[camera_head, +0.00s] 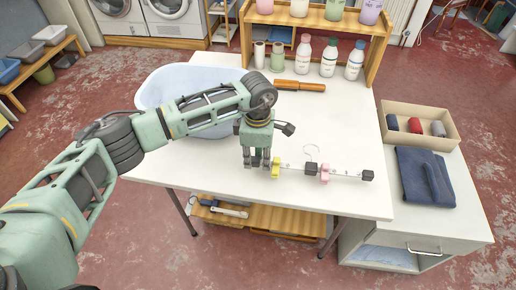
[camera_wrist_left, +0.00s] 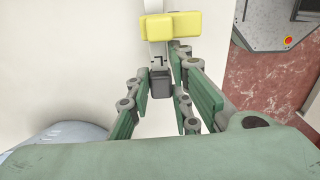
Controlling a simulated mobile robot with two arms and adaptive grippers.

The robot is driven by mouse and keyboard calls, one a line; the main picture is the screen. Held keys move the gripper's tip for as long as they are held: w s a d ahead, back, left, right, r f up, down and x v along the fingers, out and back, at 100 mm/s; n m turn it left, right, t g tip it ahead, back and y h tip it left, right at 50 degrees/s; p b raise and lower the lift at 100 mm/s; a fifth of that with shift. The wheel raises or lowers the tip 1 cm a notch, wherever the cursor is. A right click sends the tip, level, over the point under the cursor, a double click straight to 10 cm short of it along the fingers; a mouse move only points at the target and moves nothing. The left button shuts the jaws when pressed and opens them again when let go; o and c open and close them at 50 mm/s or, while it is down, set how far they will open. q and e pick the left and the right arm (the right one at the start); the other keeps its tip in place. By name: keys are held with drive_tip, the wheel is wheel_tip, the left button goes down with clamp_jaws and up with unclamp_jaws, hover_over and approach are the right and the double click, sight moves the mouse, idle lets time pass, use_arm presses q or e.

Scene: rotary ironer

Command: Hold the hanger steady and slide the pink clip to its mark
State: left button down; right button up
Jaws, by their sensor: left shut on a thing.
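The hanger (camera_head: 345,174) lies across the white table near its front edge, its hook pointing to the back. A yellow clip (camera_head: 276,168) sits on its bar near the left end, and a pink clip (camera_head: 325,174) sits right of the middle, next to a dark block (camera_head: 311,169). My left gripper (camera_head: 257,163) is shut on the hanger's left end. In the left wrist view the dark end block (camera_wrist_left: 160,83) is between the fingers, with the yellow clip (camera_wrist_left: 170,25) just beyond. The pink clip's mark is too small to make out. My right gripper is not in view.
A pale blue tub (camera_head: 155,92) stands at the table's back left. An orange-brown handled tool (camera_head: 300,86) lies behind the hanger, before a bottle shelf (camera_head: 375,55). A cabinet at right bears a box (camera_head: 440,118) of rolls and a folded blue cloth (camera_head: 413,175).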

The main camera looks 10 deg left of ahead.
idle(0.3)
use_arm(q)
drive_tip(key=shift+f, duration=1.4)
drive_tip(key=c, duration=1.8)
unclamp_jaws()
drive_tip(key=shift+r, duration=0.35)
drive_tip(key=shift+c, duration=0.2)
clamp_jaws()
